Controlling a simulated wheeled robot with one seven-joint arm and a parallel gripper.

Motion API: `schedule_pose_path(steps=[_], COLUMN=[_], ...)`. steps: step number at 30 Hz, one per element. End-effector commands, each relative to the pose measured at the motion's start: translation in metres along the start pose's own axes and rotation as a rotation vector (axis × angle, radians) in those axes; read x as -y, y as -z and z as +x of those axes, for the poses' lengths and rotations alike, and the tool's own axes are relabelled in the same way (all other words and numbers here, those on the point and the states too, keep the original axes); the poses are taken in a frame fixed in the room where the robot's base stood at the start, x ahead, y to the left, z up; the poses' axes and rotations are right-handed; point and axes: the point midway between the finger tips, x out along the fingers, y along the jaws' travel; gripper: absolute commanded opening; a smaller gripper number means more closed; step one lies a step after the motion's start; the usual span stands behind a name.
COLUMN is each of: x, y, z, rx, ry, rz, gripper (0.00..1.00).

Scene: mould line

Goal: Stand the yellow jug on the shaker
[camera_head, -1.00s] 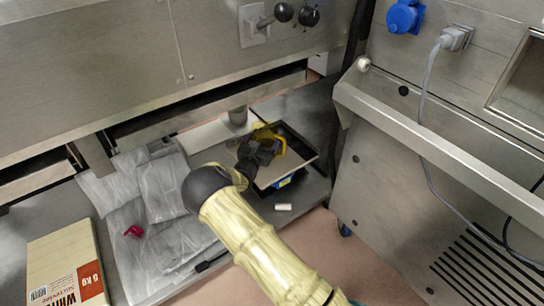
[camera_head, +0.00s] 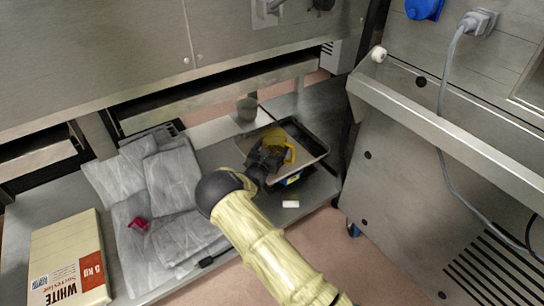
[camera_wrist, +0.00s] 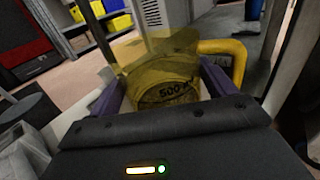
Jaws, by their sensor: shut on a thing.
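The yellow see-through jug (camera_head: 272,137) has a solid yellow handle on its right. My gripper (camera_head: 263,163) is shut on the jug. In the wrist view the jug (camera_wrist: 170,72) sits between my purple fingers (camera_wrist: 165,92), with "500" on its side and the handle to the right. The shaker (camera_head: 308,164) is a square flat plate with a dark rim and a blue and yellow part under its front edge. The jug is over the shaker's left part in the head view. I cannot tell whether its base touches the plate, as my gripper hides it.
A grey cup (camera_head: 247,109) stands behind the shaker. Grey plastic sheets (camera_head: 165,185) with a red object (camera_head: 139,223) lie to the left. A small white cylinder (camera_head: 290,204) lies in front. A steel cabinet (camera_head: 430,200) stands right.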

Motion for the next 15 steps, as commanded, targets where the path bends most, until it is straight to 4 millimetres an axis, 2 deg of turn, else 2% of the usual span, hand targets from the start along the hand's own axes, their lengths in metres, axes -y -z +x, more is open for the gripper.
schedule_pose_path(steps=[2, 9, 15], x=[0.000, 0.000, 0.000], y=[0.003, 0.034, 0.036], z=[0.000, 0.001, 0.001], rx=[0.003, 0.004, 0.004], ry=[0.000, 0.000, 0.000], rz=[0.000, 0.000, 0.001], gripper=[0.46, 0.46, 0.46])
